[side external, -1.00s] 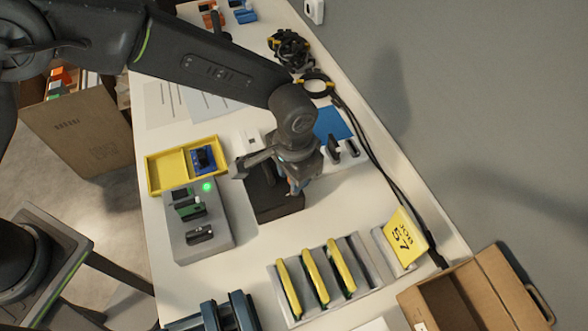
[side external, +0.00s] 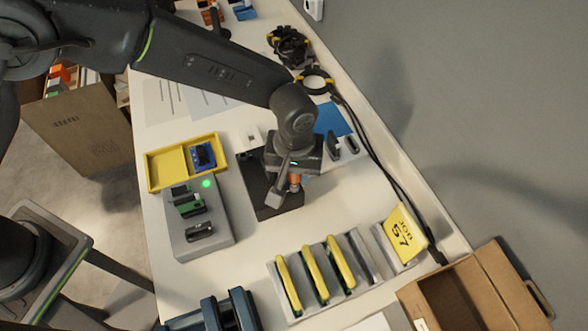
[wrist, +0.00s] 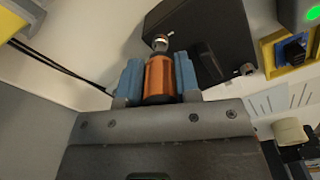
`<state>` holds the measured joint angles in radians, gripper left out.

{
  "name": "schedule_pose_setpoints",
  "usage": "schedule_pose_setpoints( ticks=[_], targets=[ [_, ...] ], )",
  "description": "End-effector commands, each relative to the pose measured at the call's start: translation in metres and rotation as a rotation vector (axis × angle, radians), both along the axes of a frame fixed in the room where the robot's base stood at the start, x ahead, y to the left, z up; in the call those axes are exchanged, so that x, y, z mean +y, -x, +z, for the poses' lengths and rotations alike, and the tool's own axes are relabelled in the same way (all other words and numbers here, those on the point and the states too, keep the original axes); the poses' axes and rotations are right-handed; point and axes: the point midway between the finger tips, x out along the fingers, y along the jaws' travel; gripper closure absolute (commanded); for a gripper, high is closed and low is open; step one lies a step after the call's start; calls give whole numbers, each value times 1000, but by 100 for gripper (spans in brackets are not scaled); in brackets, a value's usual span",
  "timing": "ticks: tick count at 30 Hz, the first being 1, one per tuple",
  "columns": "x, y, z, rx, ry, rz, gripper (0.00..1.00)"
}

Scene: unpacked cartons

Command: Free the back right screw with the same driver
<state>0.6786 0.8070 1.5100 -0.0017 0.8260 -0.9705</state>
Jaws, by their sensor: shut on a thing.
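My gripper (side external: 293,174) is shut on an orange-handled driver (wrist: 159,78), held between two blue finger pads in the wrist view. The driver's orange handle (side external: 294,183) also shows below my wrist in the side view. Its metal end (wrist: 160,43) overlaps one corner of a dark box (wrist: 205,32); I cannot tell whether it touches a screw there. A small round screw head (wrist: 247,69) shows at another corner of the box. In the side view the dark box (side external: 262,205) lies flat on the table, partly hidden under my gripper. Its other screws are hidden or too small to tell.
A grey fixture (side external: 214,241) with a green light stands left of the box, beside a yellow tray (side external: 170,183) holding a blue part. A rack of yellow-edged boards (side external: 316,275) and a yellow sign (side external: 401,236) are in front. Black cables run along the back edge.

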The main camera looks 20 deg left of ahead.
Motion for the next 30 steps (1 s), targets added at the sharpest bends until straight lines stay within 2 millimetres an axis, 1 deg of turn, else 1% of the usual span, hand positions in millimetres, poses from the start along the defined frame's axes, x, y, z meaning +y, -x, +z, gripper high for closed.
schedule_pose_setpoints(
  ticks=[3,17,20,25,30],
  targets=[
    [0,-1,0,-2,0,171,96],
    [-1,-1,0,-2,0,832,96],
    [-1,-1,0,-1,-1,809,96],
    [-1,-1,0,-1,-1,683,96],
    [-1,-1,0,-2,0,667,96]
  ],
)
